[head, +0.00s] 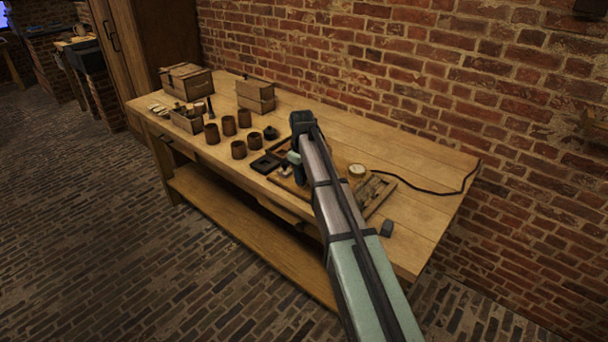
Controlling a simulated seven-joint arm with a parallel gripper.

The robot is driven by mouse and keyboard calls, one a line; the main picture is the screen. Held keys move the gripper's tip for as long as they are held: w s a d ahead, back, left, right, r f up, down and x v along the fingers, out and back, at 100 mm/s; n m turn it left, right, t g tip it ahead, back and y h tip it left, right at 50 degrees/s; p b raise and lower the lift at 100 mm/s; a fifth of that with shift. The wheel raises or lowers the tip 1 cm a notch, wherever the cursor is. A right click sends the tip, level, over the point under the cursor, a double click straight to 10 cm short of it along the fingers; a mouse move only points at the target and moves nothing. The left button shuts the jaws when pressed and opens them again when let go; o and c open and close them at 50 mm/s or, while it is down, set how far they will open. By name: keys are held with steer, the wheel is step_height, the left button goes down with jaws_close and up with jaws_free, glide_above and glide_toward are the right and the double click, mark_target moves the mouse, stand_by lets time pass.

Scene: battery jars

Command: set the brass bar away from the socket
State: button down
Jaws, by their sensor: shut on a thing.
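My gripper (290,167) points down over the wooden board (281,181) near the middle of the bench. My own wrist and forearm cover much of it. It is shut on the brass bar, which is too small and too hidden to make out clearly. I cannot tell whether the bar touches the board. The socket cannot be picked out; the arm hides part of the board.
On the bench (430,178), several brown jars (238,149) stand left of my gripper, with wooden boxes (256,97) behind. A round gauge (356,171), a wooden tray (380,208) and a dark block (387,228) lie right. The bench's right end is mostly clear, crossed by a cable (440,191).

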steer(key=c, duration=0.9)
jaws_free()
steer(key=shift+s+a, duration=0.15)
step_height(320, 180, up, 14)
steer(key=shift+f, duration=0.1)
